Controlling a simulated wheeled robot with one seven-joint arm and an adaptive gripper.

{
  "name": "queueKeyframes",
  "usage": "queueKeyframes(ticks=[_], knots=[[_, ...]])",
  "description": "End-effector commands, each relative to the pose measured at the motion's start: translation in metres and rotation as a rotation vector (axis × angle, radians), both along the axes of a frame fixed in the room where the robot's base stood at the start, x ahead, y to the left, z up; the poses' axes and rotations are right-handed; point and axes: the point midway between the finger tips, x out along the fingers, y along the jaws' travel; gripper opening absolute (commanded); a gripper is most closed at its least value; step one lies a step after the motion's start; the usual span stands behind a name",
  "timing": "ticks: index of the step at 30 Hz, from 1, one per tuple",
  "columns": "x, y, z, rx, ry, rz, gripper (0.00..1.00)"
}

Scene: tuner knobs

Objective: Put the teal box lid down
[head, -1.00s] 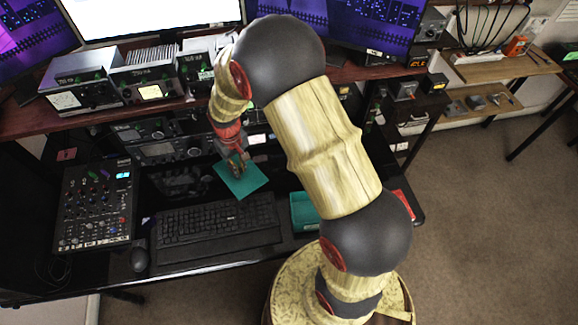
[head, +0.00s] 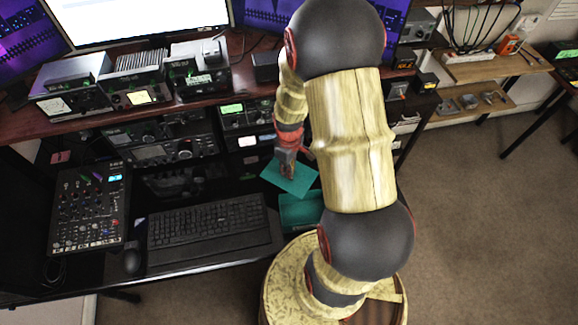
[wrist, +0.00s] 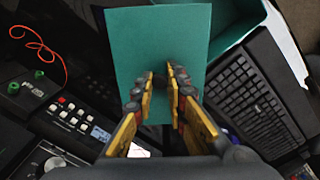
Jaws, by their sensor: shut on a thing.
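The teal box lid (head: 300,181) is a flat square sheet held by my gripper (head: 287,168) in the head view. It hangs just behind the open teal box (head: 301,213), which stands on the desk right of the keyboard and is partly covered by my arm. In the wrist view the lid (wrist: 160,35) fills the top middle, and my gripper (wrist: 161,82) is shut on it with yellow fingers close together. Part of the box (wrist: 238,14) shows behind the lid at the upper right. I cannot tell how high the lid is.
A black keyboard (head: 205,222) lies left of the box, with a mouse (head: 132,260) and a mixer (head: 88,207) farther left. Radios (head: 160,150) stand behind on a shelf. A red cord (wrist: 40,45) shows in the wrist view.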

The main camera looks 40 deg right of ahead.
Motion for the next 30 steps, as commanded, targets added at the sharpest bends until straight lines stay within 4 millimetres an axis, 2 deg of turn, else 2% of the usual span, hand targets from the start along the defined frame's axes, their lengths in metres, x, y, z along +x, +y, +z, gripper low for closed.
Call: queueKeyframes(ticks=[6, 12, 22, 27, 30], knots=[[0.035, -0.033, -0.027, 0.001, 0.001, -0.002, 0.00], [0.054, -0.051, -0.060, 0.002, 0.001, -0.002, 0.00], [0.067, -0.063, -0.079, 0.001, 0.000, -0.002, 0.00], [0.067, -0.063, -0.104, 0.001, 0.002, -0.002, 0.00], [0.067, -0.063, -0.110, 0.001, 0.001, -0.002, 0.00]])
